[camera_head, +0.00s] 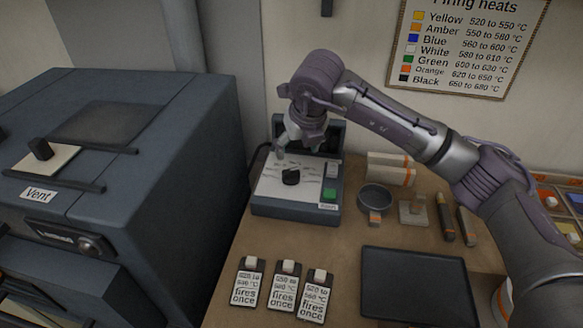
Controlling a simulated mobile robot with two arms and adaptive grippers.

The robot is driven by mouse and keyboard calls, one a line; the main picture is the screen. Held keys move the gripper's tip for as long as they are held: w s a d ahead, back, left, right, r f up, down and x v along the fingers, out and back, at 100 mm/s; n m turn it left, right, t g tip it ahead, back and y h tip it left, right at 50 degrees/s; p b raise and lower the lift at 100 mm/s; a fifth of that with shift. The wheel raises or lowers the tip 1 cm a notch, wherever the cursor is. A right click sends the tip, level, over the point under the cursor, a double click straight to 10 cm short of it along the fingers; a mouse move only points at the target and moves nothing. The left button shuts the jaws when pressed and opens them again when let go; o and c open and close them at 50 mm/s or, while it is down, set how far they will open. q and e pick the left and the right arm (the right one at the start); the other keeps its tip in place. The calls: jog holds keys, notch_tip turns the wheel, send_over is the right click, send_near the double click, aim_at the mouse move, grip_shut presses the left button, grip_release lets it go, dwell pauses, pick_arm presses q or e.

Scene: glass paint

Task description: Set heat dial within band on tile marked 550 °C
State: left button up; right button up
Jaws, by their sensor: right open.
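The heat dial is a black knob (291,177) on the pale, marked top of a blue-grey control box (290,210) with a green button (329,195). The dial markings are too small to read. My right gripper (298,148) is open and empty, pointing down over the back of the box, above and behind the knob and apart from it. Each reads "fires once" below a temperature range; the numbers are hard to read.
A wall chart (466,45) lists firing heats by colour. A large blue-grey kiln (120,150) with a vent slider stands at left. A dark tray (416,285) lies at front right. A round dish (375,197) and small tools stand right of the box.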

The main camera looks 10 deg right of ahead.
aim_at(291, 170)
jog(key=p+x, duration=0.2)
jog(key=x, duration=0.8)
jog(key=shift+w+f, duration=0.1)
jog(key=shift+f, duration=0.2)
